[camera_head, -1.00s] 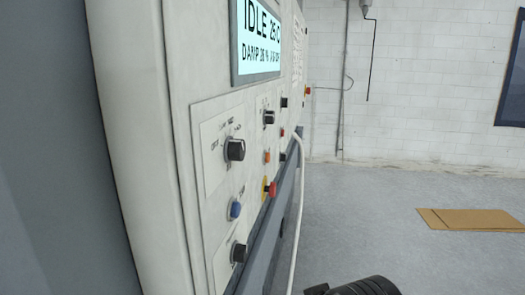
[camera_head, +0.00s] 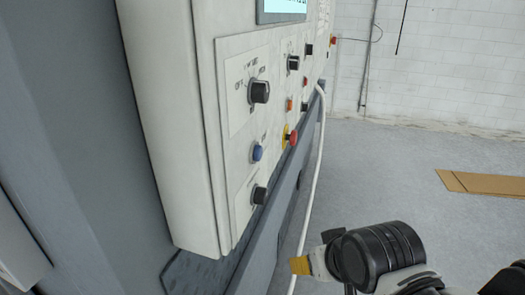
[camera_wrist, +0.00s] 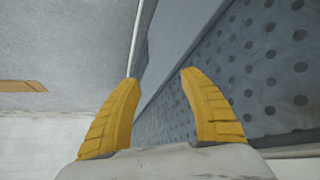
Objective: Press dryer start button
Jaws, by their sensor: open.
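A pale control panel (camera_head: 235,210) fills the left middle of the head view. A round blue button (camera_head: 257,153) sits on it, between a black knob (camera_head: 259,92) above and another black knob (camera_head: 259,195) below. An orange button (camera_head: 290,104) and a red mushroom button on a yellow base (camera_head: 291,137) are farther along. The labels are too small to read, so I cannot tell which is the dryer start button. My gripper (camera_head: 301,265) is right of and below the panel, apart from it. In the wrist view its yellow fingers (camera_wrist: 160,80) are spread and empty.
A grey ledge (camera_head: 262,245) runs along the machine below the panel. A white hose or cable (camera_head: 314,180) hangs in front of it. Flat cardboard (camera_head: 490,184) lies on the floor at right. The wrist view shows a dotted blue-grey surface (camera_wrist: 255,65).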

